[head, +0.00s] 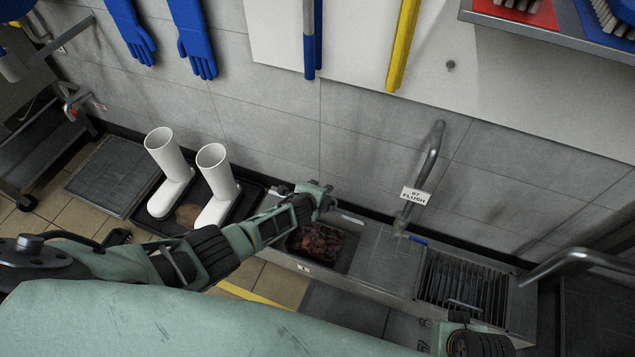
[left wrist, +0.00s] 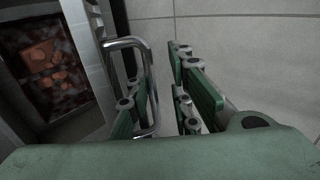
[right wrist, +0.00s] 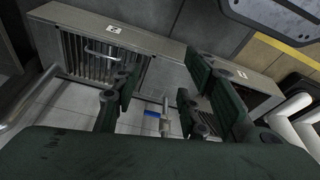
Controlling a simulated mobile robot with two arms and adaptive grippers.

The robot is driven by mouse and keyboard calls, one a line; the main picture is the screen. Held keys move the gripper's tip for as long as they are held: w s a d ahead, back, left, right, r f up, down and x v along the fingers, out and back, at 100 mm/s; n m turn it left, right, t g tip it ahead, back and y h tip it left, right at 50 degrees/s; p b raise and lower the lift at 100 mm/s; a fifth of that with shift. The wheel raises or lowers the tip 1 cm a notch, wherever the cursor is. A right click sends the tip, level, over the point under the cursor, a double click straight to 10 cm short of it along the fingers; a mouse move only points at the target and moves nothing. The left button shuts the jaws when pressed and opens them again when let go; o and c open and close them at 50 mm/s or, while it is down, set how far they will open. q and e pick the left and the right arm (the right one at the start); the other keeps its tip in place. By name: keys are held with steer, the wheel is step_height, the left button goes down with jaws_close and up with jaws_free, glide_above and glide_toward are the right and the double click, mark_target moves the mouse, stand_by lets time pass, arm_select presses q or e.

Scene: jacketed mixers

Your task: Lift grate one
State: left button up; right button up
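The left bay of the floor trough is open and holds red-brown debris (head: 315,243); its front label (head: 303,267) seems to read 1. The debris also shows in the left wrist view (left wrist: 45,65). A metal loop handle (left wrist: 126,43) stands beside that bay. What the handle is fixed to is unclear, and no grate lies over the debris. My left gripper (head: 324,196) is open at the bay's back edge, with the handle's bar between its fingers (left wrist: 165,95). My right gripper (right wrist: 158,90) is open and empty above the trough, near the slotted grate with a handle (right wrist: 85,58).
A flat cover (head: 385,262) lies mid-trough, right of the open bay. The slotted grate (head: 455,283) is at the right. A flush pipe (head: 430,155) with a sign (head: 415,197) rises behind. White boots (head: 215,185) stand left. A curved rail (head: 580,258) is at the right.

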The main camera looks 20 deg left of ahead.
arm_select(q)
steer(key=shift+s+r+p, duration=0.15)
steer(key=shift+r+p, duration=1.85)
steer(key=shift+p, duration=0.05)
arm_select(e)
steer(key=shift+s+f, duration=1.95)
steer(key=shift+f, duration=4.3)
arm_select(q)
steer(key=shift+s+r, duration=0.25)
steer(key=shift+r, duration=0.1)
steer(key=shift+s+a+p, duration=0.1)
steer(key=shift+s+p, duration=0.05)
steer(key=shift+p, duration=0.25)
steer(key=shift+s+r+p, duration=0.25)
steer(key=shift+r+p, duration=0.35)
steer(key=shift+p, duration=0.1)
steer(key=shift+s+r+p, duration=0.2)
steer(key=shift+r+p, duration=0.35)
steer(key=shift+p, duration=0.15)
arm_select(e)
steer(key=s+d+f+g, duration=0.1)
steer(key=s+d+f, duration=0.1)
steer(key=s+f, duration=0.6)
steer(key=shift+s+g, duration=0.4)
steer(key=shift+s, duration=1.15)
